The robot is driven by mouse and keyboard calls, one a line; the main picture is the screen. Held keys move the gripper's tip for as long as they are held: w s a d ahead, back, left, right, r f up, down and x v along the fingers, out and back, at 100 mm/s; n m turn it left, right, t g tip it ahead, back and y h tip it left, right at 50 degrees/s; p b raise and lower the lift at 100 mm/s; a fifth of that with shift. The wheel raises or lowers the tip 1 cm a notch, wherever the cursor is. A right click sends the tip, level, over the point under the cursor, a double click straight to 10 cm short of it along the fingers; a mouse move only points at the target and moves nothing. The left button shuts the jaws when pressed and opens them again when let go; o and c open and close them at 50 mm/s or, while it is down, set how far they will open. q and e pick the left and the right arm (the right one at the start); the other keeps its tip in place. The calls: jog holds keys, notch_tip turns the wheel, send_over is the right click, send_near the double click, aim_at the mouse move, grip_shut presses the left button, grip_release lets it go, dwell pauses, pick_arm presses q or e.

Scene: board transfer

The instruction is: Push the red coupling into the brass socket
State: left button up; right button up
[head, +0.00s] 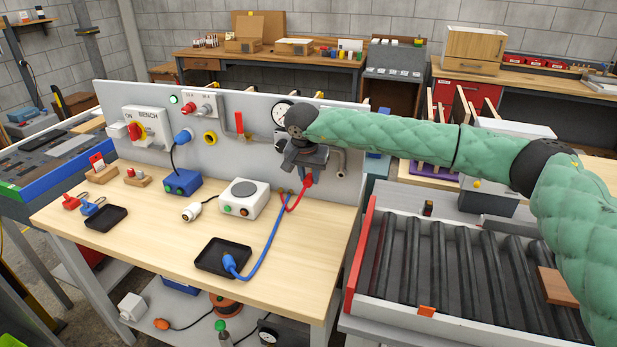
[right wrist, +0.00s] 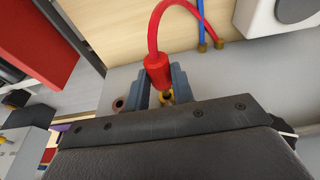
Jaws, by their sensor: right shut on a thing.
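My right gripper (head: 306,168) is at the upright grey panel, over the right back part of the bench. In the right wrist view its two blue-grey fingers (right wrist: 161,80) are closed on the red coupling (right wrist: 157,72), which sits on the end of a red hose. The coupling also shows under the gripper in the head view (head: 308,180). A brass socket (right wrist: 167,97) shows just beyond the coupling's end, partly hidden by the gripper body. I cannot tell whether they touch. My left gripper is not in view.
A blue hose ends in a blue coupling (head: 229,263) in a black tray (head: 207,262). A white box with a round plate (head: 243,199) stands left of the hoses. A darker round port (right wrist: 119,103) lies beside the brass socket.

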aim_at(310, 176)
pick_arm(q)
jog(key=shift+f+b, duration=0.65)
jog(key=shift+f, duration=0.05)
pick_arm(e)
jog(key=shift+w+d, duration=0.2)
jog(key=shift+w, duration=0.35)
jog(key=shift+w+d, duration=0.2)
jog(key=shift+w, duration=0.35)
jog(key=o, duration=1.1)
jog(key=shift+c, duration=0.2)
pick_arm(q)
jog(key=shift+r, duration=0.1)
pick_arm(e)
jog(key=b+v, duration=0.1)
jog(key=v, duration=0.5)
jog(key=shift+r+b, duration=0.15)
jog(key=shift+b, duration=0.25)
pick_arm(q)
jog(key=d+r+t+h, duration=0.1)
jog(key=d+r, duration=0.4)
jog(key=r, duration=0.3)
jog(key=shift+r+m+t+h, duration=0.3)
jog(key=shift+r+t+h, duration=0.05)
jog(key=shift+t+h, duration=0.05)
pick_arm(e)
jog(key=shift+v, duration=0.75)
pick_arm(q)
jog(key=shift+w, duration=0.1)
pick_arm(e)
jog(key=shift+r, duration=0.15)
